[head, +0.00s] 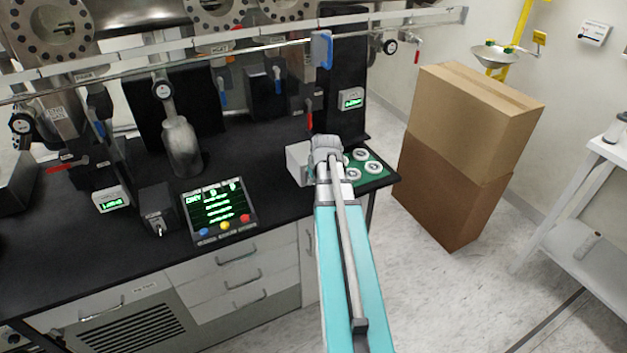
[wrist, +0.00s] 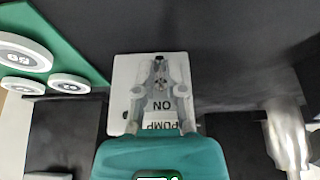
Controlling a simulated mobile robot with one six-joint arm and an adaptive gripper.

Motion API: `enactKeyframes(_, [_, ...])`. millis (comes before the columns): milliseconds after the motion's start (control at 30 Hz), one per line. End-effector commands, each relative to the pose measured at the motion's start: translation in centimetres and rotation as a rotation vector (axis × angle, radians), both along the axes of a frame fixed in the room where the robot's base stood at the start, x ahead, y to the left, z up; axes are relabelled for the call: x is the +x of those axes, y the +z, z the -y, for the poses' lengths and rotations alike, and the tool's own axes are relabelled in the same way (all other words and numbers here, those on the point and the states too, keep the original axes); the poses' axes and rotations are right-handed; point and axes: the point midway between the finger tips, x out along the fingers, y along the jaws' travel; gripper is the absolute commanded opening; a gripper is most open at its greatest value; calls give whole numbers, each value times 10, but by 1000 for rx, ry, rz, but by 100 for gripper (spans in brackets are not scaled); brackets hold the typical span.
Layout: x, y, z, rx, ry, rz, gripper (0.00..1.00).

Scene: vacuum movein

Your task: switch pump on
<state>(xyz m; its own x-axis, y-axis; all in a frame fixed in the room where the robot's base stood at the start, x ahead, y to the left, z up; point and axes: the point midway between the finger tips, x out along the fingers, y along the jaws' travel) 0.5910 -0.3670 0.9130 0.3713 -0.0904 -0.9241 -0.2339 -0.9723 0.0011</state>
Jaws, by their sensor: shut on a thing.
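The pump switch box (head: 297,162) is a pale grey box on the black bench top, at the bench's right end. In the wrist view its light face (wrist: 121,75) shows the words PUMP and ON upside down. My gripper (wrist: 159,72) is over this face, its fingers closed together on the small metal switch lever (wrist: 159,86). The fingers hide much of the lever, so I cannot tell its exact position. In the head view my gripper (head: 326,150) is at the box's right side and covers part of it.
A green tray (head: 378,178) with several white round pieces lies right of the box. A control panel (head: 218,208) with coloured buttons and another switch box (head: 157,212) stand to the left. Pipes and valves run behind. Stacked cardboard boxes (head: 455,155) stand on the floor at right.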

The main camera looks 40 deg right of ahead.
Motion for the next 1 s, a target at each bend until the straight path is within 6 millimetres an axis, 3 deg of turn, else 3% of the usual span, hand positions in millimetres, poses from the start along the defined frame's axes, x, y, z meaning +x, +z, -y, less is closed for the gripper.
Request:
enactKeyframes(367, [3, 4, 1, 28, 2, -104, 0])
enactKeyframes(1000, [10, 13, 3, 131, 1, -533, 0])
